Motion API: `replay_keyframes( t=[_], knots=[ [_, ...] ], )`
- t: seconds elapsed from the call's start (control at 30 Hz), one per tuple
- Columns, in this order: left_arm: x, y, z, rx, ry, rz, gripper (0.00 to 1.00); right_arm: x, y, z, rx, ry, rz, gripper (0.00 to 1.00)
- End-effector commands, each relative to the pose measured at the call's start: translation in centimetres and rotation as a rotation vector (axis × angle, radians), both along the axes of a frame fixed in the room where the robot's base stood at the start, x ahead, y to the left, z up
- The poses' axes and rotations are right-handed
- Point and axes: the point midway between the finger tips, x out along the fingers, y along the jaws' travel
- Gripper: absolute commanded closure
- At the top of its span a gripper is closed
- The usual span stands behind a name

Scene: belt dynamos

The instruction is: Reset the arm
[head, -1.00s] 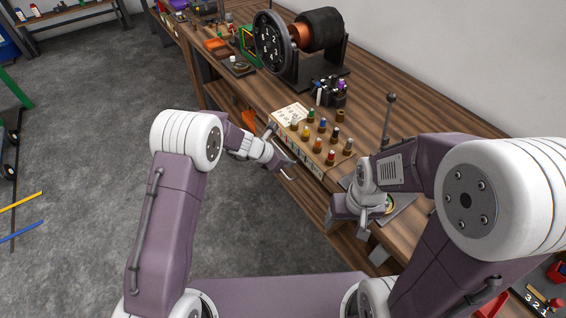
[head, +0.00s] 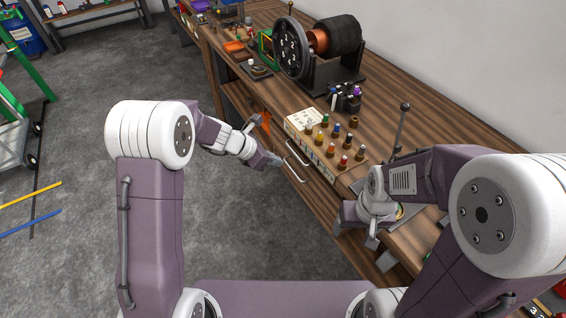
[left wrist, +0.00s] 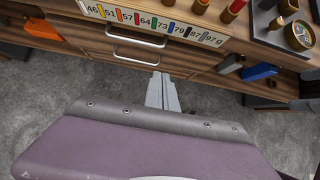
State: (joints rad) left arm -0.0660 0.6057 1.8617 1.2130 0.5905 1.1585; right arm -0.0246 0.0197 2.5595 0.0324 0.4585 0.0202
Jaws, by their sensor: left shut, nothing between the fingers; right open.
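My left gripper (head: 275,161) is shut and empty. In the head view it hangs in the air just left of the workbench front, close to the drawer handles (head: 298,154). In the left wrist view its closed fingers (left wrist: 162,92) point towards the lower drawer handle (left wrist: 136,53), and I cannot tell whether they touch it. My right gripper (head: 372,238) is open at the bench's front edge, low over the right part of the bench; my own arm partly hides it.
A numbered rack of coloured pegs (head: 330,150) stands on the wooden bench (head: 390,110). The grey floor (head: 75,130) left of the bench is clear near my left arm.

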Motion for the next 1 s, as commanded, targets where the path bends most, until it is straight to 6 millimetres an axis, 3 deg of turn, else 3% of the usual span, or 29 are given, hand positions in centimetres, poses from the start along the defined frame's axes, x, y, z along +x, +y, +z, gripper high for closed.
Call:
replay_keyframes(
  t=[0.37,0.47,0.5,0.57,0.67,0.8,0.9,1.0],
  knots=[
    [0.0,0.3,0.6,0.000,-0.004,0.002,1.00,0.0,0.0,0.2,0.000,0.000,0.000,0.29],
    [0.6,0.5,3.6,-0.003,-0.059,0.008,1.00,0.0,0.0,0.5,0.000,0.000,0.000,0.29],
    [-0.1,0.8,5.3,0.008,-0.081,-0.003,1.00,0.0,0.0,0.7,0.000,0.000,0.000,0.29],
    [-3.1,2.0,6.4,0.090,-0.105,-0.088,1.00,0.0,0.0,1.0,0.000,0.000,0.000,0.29],
    [-10.1,5.5,5.8,0.360,-0.196,-0.454,1.00,0.0,0.0,1.4,0.000,0.000,0.000,0.29],
    [-18.7,11.0,3.4,0.686,-0.315,-1.156,1.00,0.0,0.0,1.6,0.000,0.000,0.000,0.29],
    [-22.5,13.8,1.5,0.780,-0.374,-1.640,1.00,0.0,0.0,1.5,0.000,0.000,0.000,0.29],
    [-22.9,14.8,1.2,0.812,-0.435,-1.890,1.00,0.0,0.0,1.5,0.000,0.000,0.000,0.29]
  ],
)
